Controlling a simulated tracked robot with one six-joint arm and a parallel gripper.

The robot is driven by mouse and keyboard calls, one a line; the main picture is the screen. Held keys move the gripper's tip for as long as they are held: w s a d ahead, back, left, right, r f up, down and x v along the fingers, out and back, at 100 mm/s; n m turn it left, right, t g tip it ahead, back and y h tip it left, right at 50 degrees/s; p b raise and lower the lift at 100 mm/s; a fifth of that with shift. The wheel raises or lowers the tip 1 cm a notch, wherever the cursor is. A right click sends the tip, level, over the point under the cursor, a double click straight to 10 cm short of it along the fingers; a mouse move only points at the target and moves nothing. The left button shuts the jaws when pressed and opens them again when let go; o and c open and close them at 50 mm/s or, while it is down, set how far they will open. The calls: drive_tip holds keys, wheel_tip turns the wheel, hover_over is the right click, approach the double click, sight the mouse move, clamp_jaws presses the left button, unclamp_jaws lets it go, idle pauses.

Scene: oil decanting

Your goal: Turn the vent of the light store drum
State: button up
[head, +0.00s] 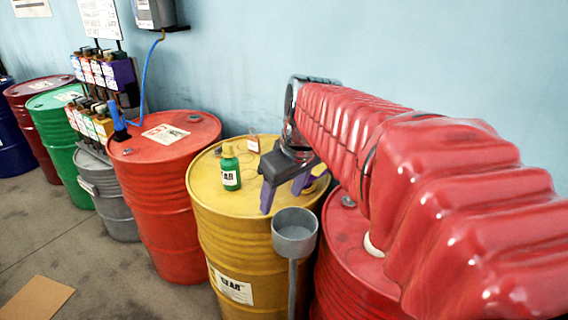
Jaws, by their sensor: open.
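Several drums stand in a row along the wall, and I cannot read which one is the light store drum. My gripper (286,194), with purple fingers, is open above the right part of the yellow drum's top (208,195). The yellow drum's front label seems to read "GEAR". A red drum (335,262) stands right of it, partly hidden by my arm, with a grey cap (347,201) on its top. An orange-red drum (165,225) stands left of the yellow one, with a small cap (195,118) near its back rim. No vent can be made out clearly.
A green bottle (230,170) stands on the yellow drum, left of my gripper. A grey cup on a post (294,238) stands in front. Grey (115,215), green and dark drums stand left, beside a rack of labelled taps. Cardboard (38,299) lies on the floor.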

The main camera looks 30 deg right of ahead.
drive_tip(key=w+d+n, duration=0.1)
drive_tip(key=w+d, duration=0.4)
drive_tip(key=d, duration=0.4)
drive_tip(key=n+y, duration=0.2)
drive_tip(key=n, duration=0.1)
hover_over(352, 201)
drive_tip(key=s+d, duration=0.3)
drive_tip(key=s, duration=0.2)
wheel_tip(352, 201, down, 8)
drive_tip(key=shift+w+a, duration=0.2)
drive_tip(key=shift+a, duration=0.05)
drive_tip(key=shift+f, duration=0.1)
drive_tip(key=x, duration=1.3)
drive_tip(key=shift+w+f, duration=0.15)
drive_tip(key=shift+f, duration=0.1)
drive_tip(key=shift+c, duration=0.2)
